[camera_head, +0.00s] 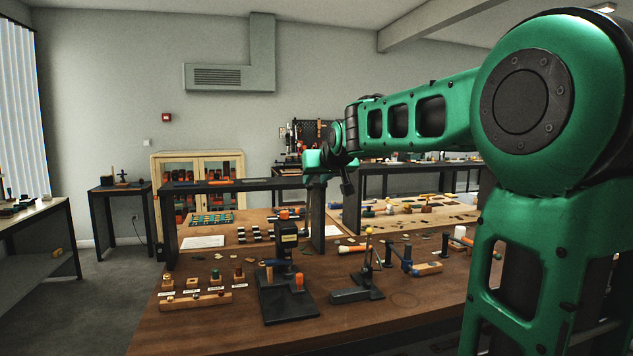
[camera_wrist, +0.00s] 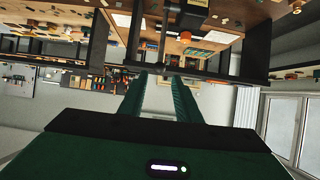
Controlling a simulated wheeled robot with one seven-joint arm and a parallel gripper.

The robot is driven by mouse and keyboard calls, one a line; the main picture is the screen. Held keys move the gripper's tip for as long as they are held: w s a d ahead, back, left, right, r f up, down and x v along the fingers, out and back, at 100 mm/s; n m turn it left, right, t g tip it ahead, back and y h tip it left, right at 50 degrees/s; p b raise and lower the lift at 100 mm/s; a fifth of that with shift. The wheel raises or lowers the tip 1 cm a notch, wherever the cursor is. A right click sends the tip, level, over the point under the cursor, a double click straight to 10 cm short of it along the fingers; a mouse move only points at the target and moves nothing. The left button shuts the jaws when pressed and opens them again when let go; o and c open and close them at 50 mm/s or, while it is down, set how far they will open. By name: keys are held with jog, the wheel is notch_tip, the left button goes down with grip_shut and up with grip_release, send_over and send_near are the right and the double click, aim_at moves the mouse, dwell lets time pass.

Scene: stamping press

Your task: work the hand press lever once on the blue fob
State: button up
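A black press (camera_head: 287,242) with a yellow label stands on a flat dark base plate (camera_head: 290,306) at the front middle of the wooden bench. A smaller black lever device (camera_head: 358,289) with a yellow ball knob (camera_head: 368,230) stands to its right. I cannot tell for sure which is the hand press. A blue piece (camera_head: 272,262) shows beside the black press; I cannot tell whether it is the fob. My gripper (camera_wrist: 160,77) shows two green fingers apart with nothing between them. It is raised above the bench, apart from both devices. The labelled press also shows in the wrist view (camera_wrist: 187,14).
A wooden holder (camera_head: 195,301) with several stamps and labels lies left of the press. Orange- and blue-handled tools lie to the right. A dark shelf frame (camera_head: 235,185) crosses the bench behind the press. A wooden cabinet (camera_head: 158,190) stands farther back. Floor at left is clear.

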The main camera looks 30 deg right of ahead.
aim_at(310, 186)
jog(key=x, duration=0.6)
jog(key=shift+w+d+f, duration=0.15)
jog(key=shift+w+f, duration=0.05)
jog(key=shift+f, duration=0.1)
jog(key=shift+s+r, duration=0.1)
jog(key=shift+r, duration=0.05)
jog(key=c, duration=0.6)
jog(key=s+a+f, duration=0.1)
jog(key=s+f, duration=0.2)
jog(key=s, duration=0.2)
jog(key=shift+s+a, duration=0.35)
jog(key=shift+s, duration=0.05)
jog(key=shift+f, duration=0.15)
jog(key=s+f, duration=0.1)
jog(key=f, duration=0.1)
jog(key=s+a+f, duration=0.1)
jog(key=s, duration=0.1)
jog(key=shift+s+f, duration=0.2)
jog(key=shift+f, duration=0.15)
